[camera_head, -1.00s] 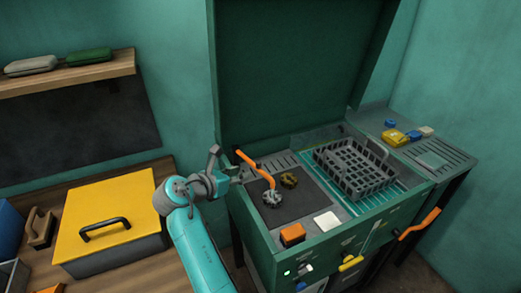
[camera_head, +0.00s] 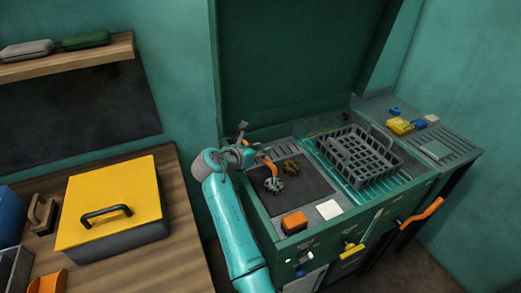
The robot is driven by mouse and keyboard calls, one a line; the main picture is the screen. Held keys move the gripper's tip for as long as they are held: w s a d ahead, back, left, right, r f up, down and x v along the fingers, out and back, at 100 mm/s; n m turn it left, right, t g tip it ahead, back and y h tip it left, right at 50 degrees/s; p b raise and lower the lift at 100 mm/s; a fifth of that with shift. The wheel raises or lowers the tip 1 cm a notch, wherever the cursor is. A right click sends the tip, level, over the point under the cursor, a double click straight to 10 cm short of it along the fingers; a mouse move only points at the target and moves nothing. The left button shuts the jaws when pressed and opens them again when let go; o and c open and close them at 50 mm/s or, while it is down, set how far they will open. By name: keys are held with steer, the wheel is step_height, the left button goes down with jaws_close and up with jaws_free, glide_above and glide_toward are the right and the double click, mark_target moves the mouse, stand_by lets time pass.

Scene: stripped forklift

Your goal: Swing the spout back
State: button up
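The orange curved spout (camera_head: 270,168) shows at the back left of the green washer's basin. Its lower end points down near a grey gear-like part (camera_head: 273,185) on the dark mat. My gripper (camera_head: 257,156) is at the spout's upper left part and hides that part. I cannot tell whether the fingers touch the spout or are closed on it. A brown ring-like part (camera_head: 291,166) lies just right of the spout.
A dark wire basket (camera_head: 358,157) stands in the basin to the right. The raised green lid (camera_head: 295,65) rises behind. An orange block (camera_head: 294,222) and a white pad (camera_head: 329,209) are on the front ledge. A yellow-lidded box (camera_head: 110,205) is on the left bench.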

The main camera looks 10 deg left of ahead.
steer(key=shift+w, duration=0.1)
jaws_close()
steer(key=shift+d, duration=0.1)
